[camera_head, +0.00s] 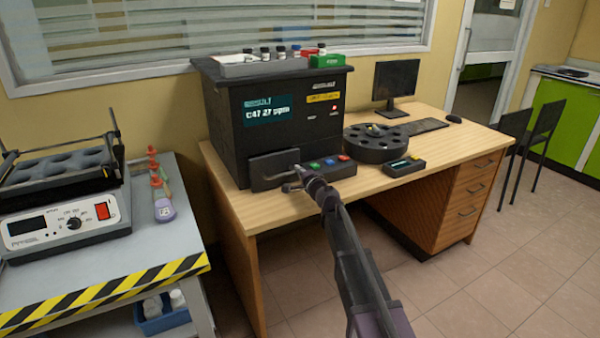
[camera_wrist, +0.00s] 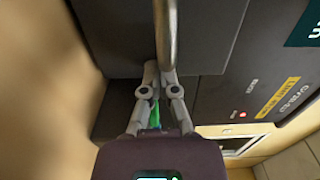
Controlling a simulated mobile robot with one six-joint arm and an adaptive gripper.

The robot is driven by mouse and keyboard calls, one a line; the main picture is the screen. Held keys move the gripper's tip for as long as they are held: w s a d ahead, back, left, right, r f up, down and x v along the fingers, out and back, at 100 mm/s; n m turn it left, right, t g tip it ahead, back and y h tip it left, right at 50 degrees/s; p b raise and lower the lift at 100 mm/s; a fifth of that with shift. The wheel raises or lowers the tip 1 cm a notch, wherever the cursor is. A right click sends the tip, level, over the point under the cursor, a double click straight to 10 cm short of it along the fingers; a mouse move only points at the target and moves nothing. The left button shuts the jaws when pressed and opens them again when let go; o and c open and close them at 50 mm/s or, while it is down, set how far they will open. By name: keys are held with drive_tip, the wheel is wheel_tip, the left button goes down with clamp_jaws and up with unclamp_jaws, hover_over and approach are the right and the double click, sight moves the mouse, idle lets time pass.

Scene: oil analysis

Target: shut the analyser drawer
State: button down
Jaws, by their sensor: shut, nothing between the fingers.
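The analyser (camera_head: 225,105) is a black box on the wooden desk, with a lit teal display on its front. Its drawer (camera_head: 270,170) is the dark panel low on the front left, and it seems to stand a little proud of the body. How far out it is, I cannot tell. The drawer also shows in the wrist view (camera_wrist: 115,40), with a grey upright handle bar (camera_wrist: 165,30). My gripper (camera_head: 293,184) is at the drawer front. In the wrist view its fingertips (camera_wrist: 158,72) are together, empty, at the bar's lower end; contact is unclear.
Coloured buttons (camera_head: 329,162) sit right of the drawer. A black round carousel (camera_head: 373,150) and a small black device (camera_head: 404,166) stand further right on the desk (camera_head: 440,150). Small vials and a green box (camera_head: 327,61) stand on top. A grey bench (camera_head: 170,240) with a shaker is at left.

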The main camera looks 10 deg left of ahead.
sight(294, 164)
drive_tip(key=x, duration=0.3)
drive_tip(key=shift+w+a, duration=0.15)
drive_tip(key=shift+w, duration=0.15)
drive_tip(key=shift+w+a+r, duration=0.1)
idle(0.4)
drive_tip(key=v, duration=1.4)
drive_tip(key=shift+s, duration=0.25)
